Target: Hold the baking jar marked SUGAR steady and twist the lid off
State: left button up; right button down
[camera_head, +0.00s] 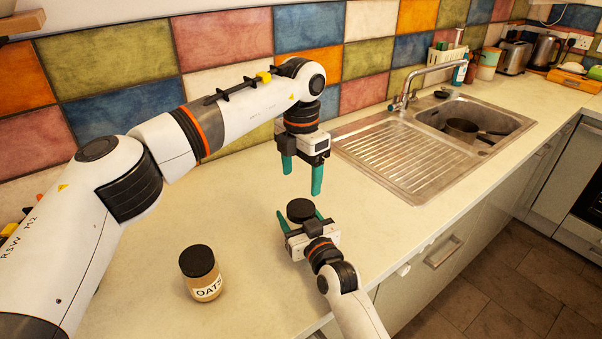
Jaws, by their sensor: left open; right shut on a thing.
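A jar with a black lid (300,209) stands between the fingers of my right gripper (301,219), which is shut on it. Most of its body and any label are hidden behind that gripper, so I cannot read its marking. My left gripper (302,178) is open and empty, its green fingers pointing down just above the black lid, apart from it. Another jar with a black lid, marked OATS (205,288), stands upright on the worktop to the left, with its lid on.
The pale worktop (245,195) is clear around the jars. A steel sink (410,160) with a tap is at the right, a dark pan (462,130) in its basin. The tiled wall (230,40) runs behind. The worktop's front edge is near my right arm.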

aim_at(301, 207)
pick_arm(q)
jog(key=m, duration=1.8)
jog(key=shift+m, duration=0.3)
jog(key=m, duration=0.4)
jog(key=shift+m, duration=0.3)
jog(key=shift+f, duration=4)
jog(key=shift+c, duration=0.4)
jog(key=c, duration=0.9)
